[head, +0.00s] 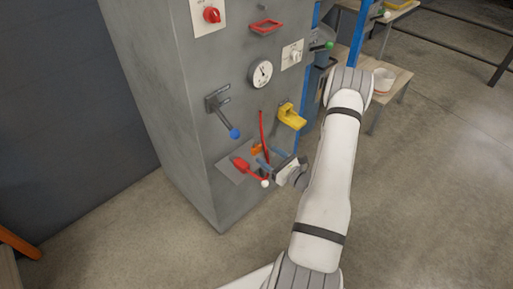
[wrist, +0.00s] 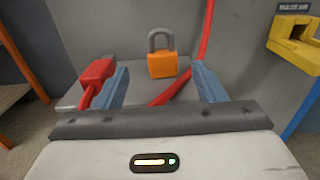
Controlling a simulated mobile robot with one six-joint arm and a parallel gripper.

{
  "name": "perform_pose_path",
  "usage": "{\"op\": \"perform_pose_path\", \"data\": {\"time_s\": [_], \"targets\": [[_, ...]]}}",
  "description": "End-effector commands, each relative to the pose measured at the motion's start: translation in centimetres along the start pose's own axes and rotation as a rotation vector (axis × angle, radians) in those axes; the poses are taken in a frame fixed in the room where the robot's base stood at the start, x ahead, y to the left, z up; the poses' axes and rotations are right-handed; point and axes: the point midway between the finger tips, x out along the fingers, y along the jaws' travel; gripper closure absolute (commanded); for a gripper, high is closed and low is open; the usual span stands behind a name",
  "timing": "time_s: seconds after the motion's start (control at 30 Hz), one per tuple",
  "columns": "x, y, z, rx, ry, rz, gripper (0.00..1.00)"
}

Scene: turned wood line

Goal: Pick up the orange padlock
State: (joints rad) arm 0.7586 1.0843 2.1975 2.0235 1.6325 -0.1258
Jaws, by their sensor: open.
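The orange padlock (wrist: 162,65) has a grey shackle and shows in the wrist view, ahead of my gripper and between its fingers as seen from there. It is against the grey cabinet front, over a small grey plate; I cannot tell whether it hangs or stands. In the head view only a small orange part (head: 256,149) shows behind my gripper. My gripper (wrist: 160,88) has two blue fingers spread apart with nothing between them. It also shows in the head view (head: 267,160) at the cabinet front.
A red lever (head: 241,164) lies left of the padlock. A red cable (head: 263,130) runs down beside it at right. A yellow holder (head: 291,117) sticks out at upper right, and a blue-knobbed lever (head: 222,116) at upper left. The grey cabinet (head: 180,110) stands behind.

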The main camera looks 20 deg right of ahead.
Motion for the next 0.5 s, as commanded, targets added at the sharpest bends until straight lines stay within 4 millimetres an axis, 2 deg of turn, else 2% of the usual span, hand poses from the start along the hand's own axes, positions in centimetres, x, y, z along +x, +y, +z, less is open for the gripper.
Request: {"op": "perform_pose_path", "data": {"time_s": [0.33,0.5], "targets": [[4.6,-0.3,0.6,-0.002,-0.001,0.001,0.36],[5.8,-0.4,0.6,-0.001,0.0,-0.002,0.36]]}}
